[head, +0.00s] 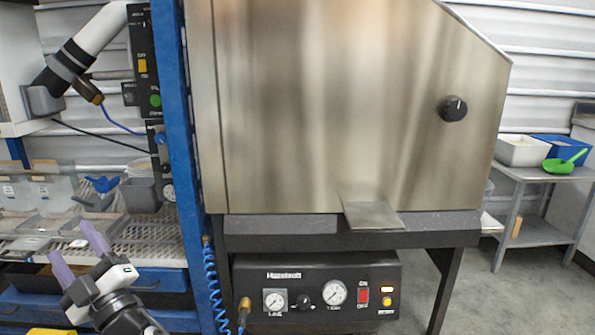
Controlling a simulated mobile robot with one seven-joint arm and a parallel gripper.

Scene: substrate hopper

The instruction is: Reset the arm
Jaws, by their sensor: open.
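My gripper (76,256) shows at the lower left of the head view, at the end of my dark arm. Its two pale purple fingers point up and to the left and stand apart, with nothing between them. It is in front of the perforated shelf of the bench at the left. The large stainless steel hopper (330,110) stands to the right of it, on a dark stand, well clear of the fingers.
A blue post (180,150) and a coiled blue hose (213,285) stand between gripper and hopper. A metal chute (372,214) juts out below the hopper. A control box (315,290) sits under it. A side table (540,172) at right holds bins and a green scoop (566,162).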

